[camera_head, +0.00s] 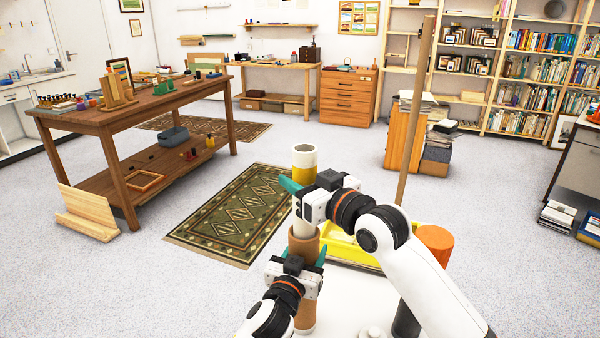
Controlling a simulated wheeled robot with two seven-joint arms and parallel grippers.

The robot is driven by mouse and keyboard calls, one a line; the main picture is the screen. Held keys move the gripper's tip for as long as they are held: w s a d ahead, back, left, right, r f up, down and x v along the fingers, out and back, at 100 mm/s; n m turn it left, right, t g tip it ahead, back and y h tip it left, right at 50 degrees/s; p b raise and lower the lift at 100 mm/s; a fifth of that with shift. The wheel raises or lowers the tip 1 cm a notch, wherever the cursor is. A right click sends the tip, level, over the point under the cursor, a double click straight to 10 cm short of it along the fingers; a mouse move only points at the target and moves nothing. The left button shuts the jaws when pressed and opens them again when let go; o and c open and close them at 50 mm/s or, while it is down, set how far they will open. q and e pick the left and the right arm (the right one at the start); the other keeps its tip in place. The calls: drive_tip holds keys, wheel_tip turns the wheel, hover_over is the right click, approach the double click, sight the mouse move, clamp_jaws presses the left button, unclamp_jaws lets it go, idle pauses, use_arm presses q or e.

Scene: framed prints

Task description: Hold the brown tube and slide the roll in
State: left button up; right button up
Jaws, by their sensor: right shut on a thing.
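The brown tube (305,246) stands upright in front of me above the white surface. My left gripper (307,256) is around it, with teal fingers against its sides. The roll (304,173), a pale cylinder with a yellow band, is upright directly above the tube. My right gripper (300,188) is shut on the roll below its yellow band. The roll's white lower part meets the tube's open top and looks lined up with it. How far it reaches inside is hidden.
A yellow tray (345,250) and an orange cylinder (434,242) are just behind and right of my grippers. A tall wooden post (416,110) rises behind the tray. A wooden workbench (150,112) stands left, with a green patterned rug (235,212) on open floor.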

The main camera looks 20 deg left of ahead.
drive_tip(key=shift+f, duration=1.15)
drive_tip(key=o, duration=1.4)
drive_tip(key=shift+c, duration=0.2)
drive_tip(key=shift+d, duration=0.1)
drive_tip(key=v, duration=1.1)
drive_tip(key=shift+s+d, duration=0.2)
drive_tip(key=shift+d, duration=0.15)
